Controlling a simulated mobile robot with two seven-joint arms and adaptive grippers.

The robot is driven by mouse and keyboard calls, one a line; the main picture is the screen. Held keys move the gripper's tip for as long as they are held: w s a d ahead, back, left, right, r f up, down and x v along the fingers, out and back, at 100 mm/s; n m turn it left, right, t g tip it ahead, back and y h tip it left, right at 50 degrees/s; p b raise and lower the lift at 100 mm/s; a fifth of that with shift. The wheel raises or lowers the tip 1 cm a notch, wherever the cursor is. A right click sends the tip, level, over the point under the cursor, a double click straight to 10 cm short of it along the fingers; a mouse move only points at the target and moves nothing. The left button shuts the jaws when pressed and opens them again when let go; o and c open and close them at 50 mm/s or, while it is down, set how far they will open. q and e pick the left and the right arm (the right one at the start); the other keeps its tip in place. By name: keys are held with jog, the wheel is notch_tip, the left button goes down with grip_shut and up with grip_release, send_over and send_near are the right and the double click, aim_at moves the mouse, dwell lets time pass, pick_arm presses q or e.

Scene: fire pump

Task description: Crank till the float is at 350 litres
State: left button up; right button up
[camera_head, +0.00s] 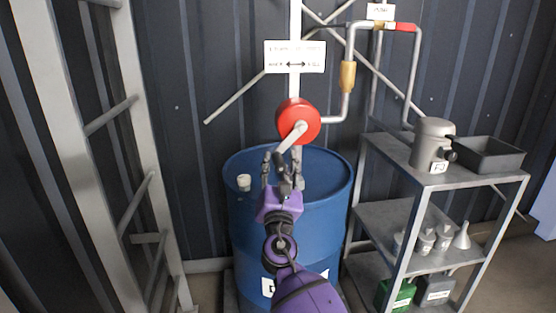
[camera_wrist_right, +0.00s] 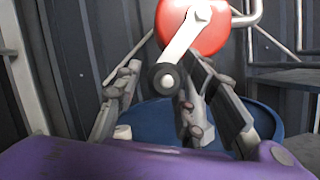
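The red round pump (camera_head: 298,121) is mounted above a blue drum (camera_head: 335,190). Its grey crank arm (camera_head: 292,137) slopes down and left from the hub. In the right wrist view the crank arm (camera_wrist_right: 185,38) ends in a dark round handle (camera_wrist_right: 167,77). My purple right gripper (camera_head: 281,167) is just below the pump, over the drum top. Its fingers are spread either side of the handle, with gaps showing in the wrist view (camera_wrist_right: 163,85). I cannot make out a float or a litre scale. My left gripper is out of view.
A white sign with a double arrow (camera_head: 295,57) hangs above the pump. A pipe (camera_head: 346,105) rises right of it. A metal shelf (camera_head: 440,181) with a grey can (camera_head: 432,145) and black tray (camera_head: 488,154) stands right. A ladder-like frame (camera_head: 135,140) stands left.

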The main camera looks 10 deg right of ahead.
jog(key=d+v, duration=0.1)
jog(key=v, duration=0.8)
jog(key=shift+s+a, duration=0.4)
jog(key=shift+a, duration=0.1)
jog(key=shift+f, duration=0.1)
